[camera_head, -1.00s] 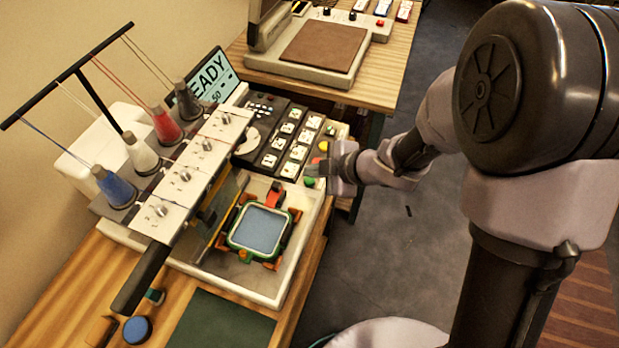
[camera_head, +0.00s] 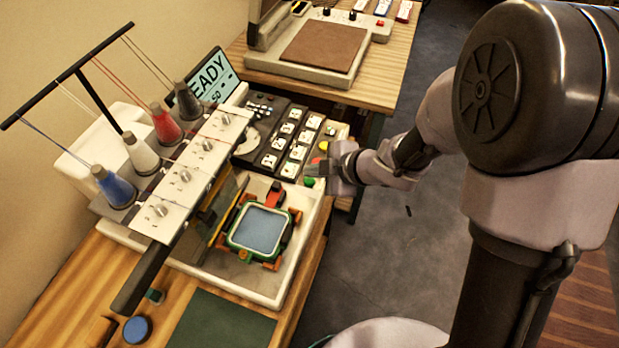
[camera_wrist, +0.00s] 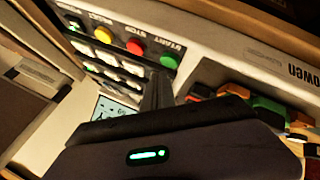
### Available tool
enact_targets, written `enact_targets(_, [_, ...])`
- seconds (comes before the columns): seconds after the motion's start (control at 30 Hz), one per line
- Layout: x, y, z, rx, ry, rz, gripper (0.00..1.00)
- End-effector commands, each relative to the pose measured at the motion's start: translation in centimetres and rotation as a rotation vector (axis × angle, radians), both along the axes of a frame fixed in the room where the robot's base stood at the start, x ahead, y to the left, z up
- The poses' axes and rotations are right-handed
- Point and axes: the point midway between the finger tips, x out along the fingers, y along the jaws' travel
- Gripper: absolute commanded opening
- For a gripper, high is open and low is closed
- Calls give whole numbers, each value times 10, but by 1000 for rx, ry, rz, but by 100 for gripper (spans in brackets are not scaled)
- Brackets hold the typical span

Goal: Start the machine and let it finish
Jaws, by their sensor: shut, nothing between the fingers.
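The embroidery machine (camera_head: 290,285) stands on the wooden table, its tilted screen (camera_head: 205,80) reading READY. A green-framed hoop (camera_head: 258,230) with blue-grey fabric sits in its bed. The control panel (camera_head: 280,135) lies at the back right. My gripper (camera_head: 308,169) is shut and empty at the panel's front right corner, just above the green button (camera_head: 308,182). In the wrist view the green START button (camera_wrist: 168,62) is just beyond my fingertips (camera_wrist: 160,85), beside the red STOP button (camera_wrist: 136,47) and a yellow button (camera_wrist: 103,35). I cannot tell whether the fingers touch the button.
Thread cones, including a blue one (camera_head: 115,187), stand at the machine's left under a black thread stand. A dark green mat (camera_head: 222,322) and a blue round thing (camera_head: 137,330) lie in front. A press with a brown pad (camera_head: 322,47) is behind. Open floor lies to the right.

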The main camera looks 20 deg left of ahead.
Motion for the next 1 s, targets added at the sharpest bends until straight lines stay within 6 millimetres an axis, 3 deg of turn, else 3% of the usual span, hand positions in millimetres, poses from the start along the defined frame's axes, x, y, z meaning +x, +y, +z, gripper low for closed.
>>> enact_targets(1.0, [0,0,-13,0,0,0,0])
